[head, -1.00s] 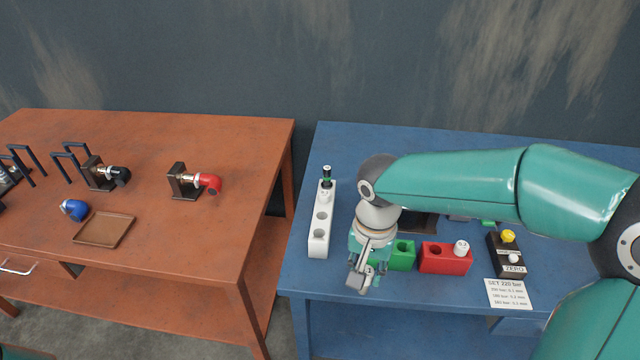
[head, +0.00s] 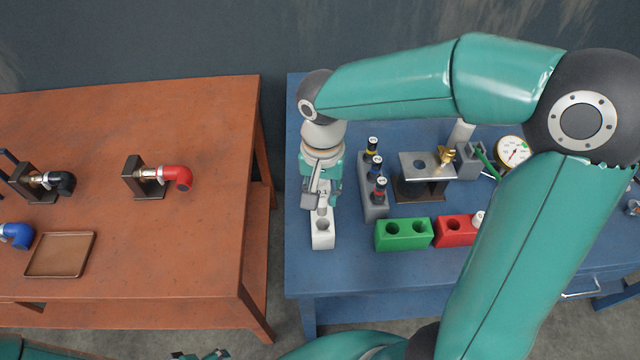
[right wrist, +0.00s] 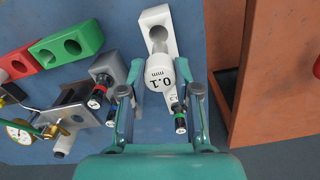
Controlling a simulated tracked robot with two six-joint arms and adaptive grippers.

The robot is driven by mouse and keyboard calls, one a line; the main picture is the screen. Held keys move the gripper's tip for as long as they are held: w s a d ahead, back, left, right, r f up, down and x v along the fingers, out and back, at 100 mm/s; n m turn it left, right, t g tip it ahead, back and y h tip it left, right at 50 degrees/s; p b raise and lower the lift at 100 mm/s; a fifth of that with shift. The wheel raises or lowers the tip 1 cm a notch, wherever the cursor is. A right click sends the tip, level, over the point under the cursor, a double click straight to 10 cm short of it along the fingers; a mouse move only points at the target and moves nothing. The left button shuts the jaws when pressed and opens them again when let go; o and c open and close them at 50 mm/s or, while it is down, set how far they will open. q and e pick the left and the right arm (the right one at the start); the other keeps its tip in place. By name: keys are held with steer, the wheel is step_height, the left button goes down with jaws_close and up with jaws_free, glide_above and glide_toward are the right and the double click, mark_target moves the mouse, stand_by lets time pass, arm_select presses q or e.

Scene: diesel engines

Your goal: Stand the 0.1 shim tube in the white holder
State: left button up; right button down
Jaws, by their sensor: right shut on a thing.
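The 0.1 shim tube, its white cap marked "0.1 mm" (right wrist: 159,76), is held upright between the fingers of my right gripper (right wrist: 163,98). The holder also shows in the right wrist view (right wrist: 170,16), with an open hole beyond the tube. Whether the tube's lower end is in a hole cannot be told. Only tips of my left gripper (head: 200,355) seem to show at the bottom edge.
A green-banded tube (right wrist: 180,117) stands near the right finger. A grey rack (head: 374,207) with several dark tubes is close to the right. Green (head: 403,235) and red (head: 452,231) blocks, a metal stand (head: 425,165) and a gauge (head: 513,150) lie farther right.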

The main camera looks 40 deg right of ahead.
mark_target(323, 216)
steer(key=shift+d+f+b, duration=0.1)
steer(key=shift+f+b, duration=2.1)
steer(key=shift+f, duration=1)
steer(key=shift+s+f+b, duration=0.1)
steer(key=shift+f+b, duration=0.9)
steer(key=shift+f, duration=0.15)
steer(key=c, duration=0.7)
jaws_free()
steer(key=shift+c, duration=0.2)
steer(key=o, duration=0.3)
